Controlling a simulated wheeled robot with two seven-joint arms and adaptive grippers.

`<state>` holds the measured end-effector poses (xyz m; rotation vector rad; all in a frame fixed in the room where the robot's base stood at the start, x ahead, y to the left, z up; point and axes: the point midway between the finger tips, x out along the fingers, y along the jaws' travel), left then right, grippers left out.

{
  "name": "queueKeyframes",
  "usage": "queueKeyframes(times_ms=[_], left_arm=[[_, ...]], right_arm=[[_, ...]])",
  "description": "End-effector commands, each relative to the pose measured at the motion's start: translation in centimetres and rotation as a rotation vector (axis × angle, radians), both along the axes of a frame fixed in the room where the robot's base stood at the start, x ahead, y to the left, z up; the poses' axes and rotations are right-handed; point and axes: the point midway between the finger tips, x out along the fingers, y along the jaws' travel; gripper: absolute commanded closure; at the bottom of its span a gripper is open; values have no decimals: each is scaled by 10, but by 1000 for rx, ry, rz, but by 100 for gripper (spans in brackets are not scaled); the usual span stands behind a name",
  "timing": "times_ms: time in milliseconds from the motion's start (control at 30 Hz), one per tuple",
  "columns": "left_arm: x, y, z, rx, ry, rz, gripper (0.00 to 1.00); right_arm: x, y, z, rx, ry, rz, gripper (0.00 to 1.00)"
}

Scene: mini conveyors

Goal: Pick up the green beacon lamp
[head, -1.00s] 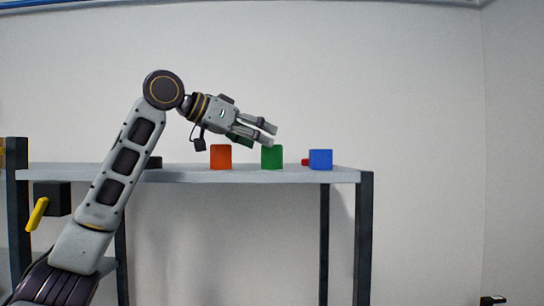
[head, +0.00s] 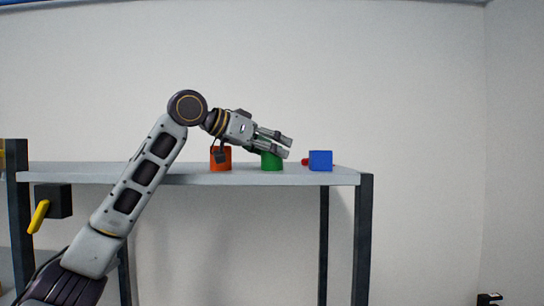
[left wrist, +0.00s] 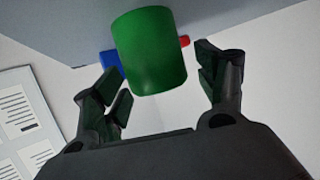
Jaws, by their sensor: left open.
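The green beacon lamp (head: 272,163) is a short green cylinder standing upright on the grey shelf (head: 190,174), between an orange-red block and a blue block. My left gripper (head: 288,147) is at the lamp's upper part, and its fingers hide the lamp's top in the head view. In the left wrist view the lamp (left wrist: 150,52) lies ahead, between the two spread fingers of the left gripper (left wrist: 165,90), with gaps on both sides. The left gripper is open and holds nothing. My right gripper is in neither view.
The orange-red object (head: 221,160) stands left of the lamp, partly behind my wrist. The blue block (head: 320,161) is to the right near the shelf end, with a small red thing (head: 305,162) beside it. A yellow lever (head: 39,216) on a black box is at the left.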

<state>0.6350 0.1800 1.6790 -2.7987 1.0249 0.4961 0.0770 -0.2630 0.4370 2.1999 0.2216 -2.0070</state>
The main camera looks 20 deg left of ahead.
Motion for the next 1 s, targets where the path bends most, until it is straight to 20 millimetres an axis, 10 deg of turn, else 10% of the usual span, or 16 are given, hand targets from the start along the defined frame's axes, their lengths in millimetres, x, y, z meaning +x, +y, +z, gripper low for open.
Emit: queueKeyframes(times_ms=[467,867,1000], left_arm=[[0,0,-1,0,0,0,29],[0,0,-1,0,0,0,80],[0,0,0,-1,-1,0,80]], right_arm=[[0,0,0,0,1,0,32],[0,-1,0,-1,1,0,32],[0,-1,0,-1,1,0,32]])
